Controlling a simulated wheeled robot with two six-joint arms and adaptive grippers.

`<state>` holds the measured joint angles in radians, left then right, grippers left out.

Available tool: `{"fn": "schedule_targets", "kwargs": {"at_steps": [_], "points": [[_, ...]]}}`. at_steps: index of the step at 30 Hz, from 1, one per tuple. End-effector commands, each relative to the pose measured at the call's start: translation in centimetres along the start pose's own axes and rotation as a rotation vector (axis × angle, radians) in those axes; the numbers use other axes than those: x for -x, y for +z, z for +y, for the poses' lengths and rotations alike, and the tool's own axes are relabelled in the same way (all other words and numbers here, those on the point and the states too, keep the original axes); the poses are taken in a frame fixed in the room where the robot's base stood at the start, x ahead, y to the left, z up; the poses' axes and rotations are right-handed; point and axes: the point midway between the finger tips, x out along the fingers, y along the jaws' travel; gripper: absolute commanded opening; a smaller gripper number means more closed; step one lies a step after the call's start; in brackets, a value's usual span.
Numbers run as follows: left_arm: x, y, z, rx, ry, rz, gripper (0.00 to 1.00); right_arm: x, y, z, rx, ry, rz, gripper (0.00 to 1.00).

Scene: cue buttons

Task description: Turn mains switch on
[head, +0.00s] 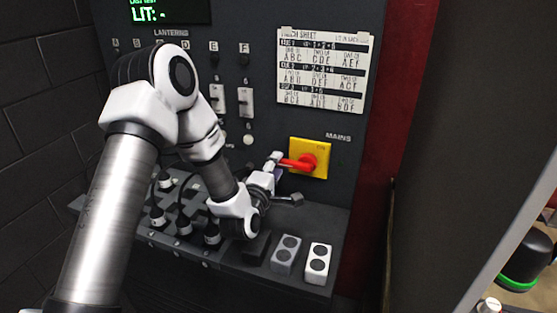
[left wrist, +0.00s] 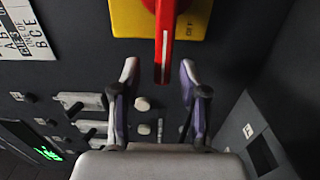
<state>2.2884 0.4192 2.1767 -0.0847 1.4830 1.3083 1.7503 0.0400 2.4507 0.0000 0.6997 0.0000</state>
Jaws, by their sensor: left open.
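The mains switch is a red rotary handle (head: 305,162) on a yellow plate (head: 322,146), set on the dark panel under the word MAINS. In the head view the handle points left. It also shows at the top of the left wrist view, where the red handle (left wrist: 164,50) reaches down between the fingertips. My left gripper (head: 284,176) is open, just left of the switch. In the left wrist view its fingers (left wrist: 159,72) stand on either side of the handle's end, with a gap on each side. My right gripper is not in view.
A printed sheet (head: 325,70) hangs above the switch, and a display (head: 165,12) glows green at top left. Lettered lantern switches (head: 246,102) line the panel. Below, a console ledge (head: 330,215) holds plugs with cables and two double-socket blocks (head: 318,263). A dark partition (head: 450,150) stands at right.

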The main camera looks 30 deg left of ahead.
Motion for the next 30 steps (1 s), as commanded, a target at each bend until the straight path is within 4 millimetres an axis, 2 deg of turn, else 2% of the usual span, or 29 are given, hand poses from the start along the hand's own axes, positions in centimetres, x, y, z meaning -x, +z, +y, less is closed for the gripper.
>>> {"fn": "schedule_targets", "kwargs": {"at_steps": [3, 10, 11, 12, 14, 15, 23, 30], "points": [[-1.2, 0.0, 0.1, -0.001, -0.001, 0.000, 0.44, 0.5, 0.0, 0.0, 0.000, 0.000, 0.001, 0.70], [-1.4, 0.0, -0.1, 0.000, -0.002, 0.000, 0.44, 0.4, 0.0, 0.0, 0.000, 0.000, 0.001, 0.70], [-1.4, 0.0, -0.1, 0.000, -0.002, 0.000, 0.40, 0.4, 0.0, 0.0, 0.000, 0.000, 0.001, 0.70], [-1.4, 0.0, -0.1, 0.000, -0.002, 0.000, 0.26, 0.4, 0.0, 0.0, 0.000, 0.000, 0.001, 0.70], [-1.4, 0.0, -0.1, 0.000, -0.002, 0.000, 0.05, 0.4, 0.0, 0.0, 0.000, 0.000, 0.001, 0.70], [-1.4, 0.0, -0.1, 0.000, -0.002, 0.000, 0.00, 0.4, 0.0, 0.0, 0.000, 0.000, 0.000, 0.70], [-1.6, 0.0, 0.0, -0.005, 0.000, 0.000, 0.00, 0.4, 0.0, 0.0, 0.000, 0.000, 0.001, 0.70], [-2.8, 0.3, 0.4, -0.062, 0.004, 0.000, 0.00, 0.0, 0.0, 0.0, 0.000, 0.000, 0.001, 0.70]]}}
